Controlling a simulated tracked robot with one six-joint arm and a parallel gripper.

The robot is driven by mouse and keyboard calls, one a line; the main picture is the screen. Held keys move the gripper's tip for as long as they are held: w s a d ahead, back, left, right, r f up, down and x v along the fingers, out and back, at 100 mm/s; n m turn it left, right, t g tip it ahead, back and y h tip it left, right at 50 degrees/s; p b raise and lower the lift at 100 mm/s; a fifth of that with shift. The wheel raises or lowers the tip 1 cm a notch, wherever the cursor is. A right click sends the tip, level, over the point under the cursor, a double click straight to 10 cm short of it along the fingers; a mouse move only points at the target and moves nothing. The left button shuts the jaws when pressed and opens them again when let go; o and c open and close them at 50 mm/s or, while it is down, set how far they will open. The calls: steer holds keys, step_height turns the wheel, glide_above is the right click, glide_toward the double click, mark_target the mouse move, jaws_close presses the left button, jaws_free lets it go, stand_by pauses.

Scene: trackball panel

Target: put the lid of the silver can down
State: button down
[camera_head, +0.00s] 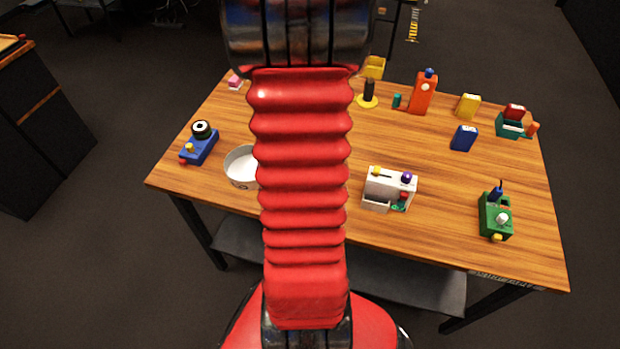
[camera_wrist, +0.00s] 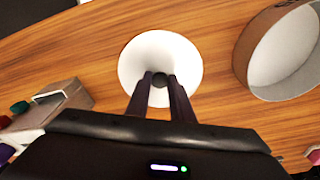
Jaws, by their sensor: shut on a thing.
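The lid (camera_wrist: 150,55) is a pale round disc with a dark knob (camera_wrist: 160,82) in the middle. My gripper (camera_wrist: 160,80) is shut on that knob, with one dark finger on either side. The lid is over bare wooden table; I cannot tell whether it touches the wood. The silver can (camera_head: 238,168) stands upright and open on the table, left of my red arm in the head view. In the wrist view the can (camera_wrist: 283,52) is to the right of the lid, apart from it. In the head view my arm hides the lid and gripper.
The wooden table (camera_head: 330,150) also bears a white box-shaped panel (camera_head: 378,190) right of my arm, a blue device (camera_head: 203,147) at the left and a green device (camera_head: 492,217) at the right. An orange box (camera_head: 423,94) stands at the back. Bare wood lies between these.

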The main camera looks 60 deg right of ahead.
steer(key=c, duration=1.6)
jaws_free()
steer(key=shift+o, duration=0.2)
step_height(320, 180, up, 12)
steer(key=a, duration=0.1)
steer(key=shift+w+a, duration=0.15)
steer(key=shift+a, duration=0.05)
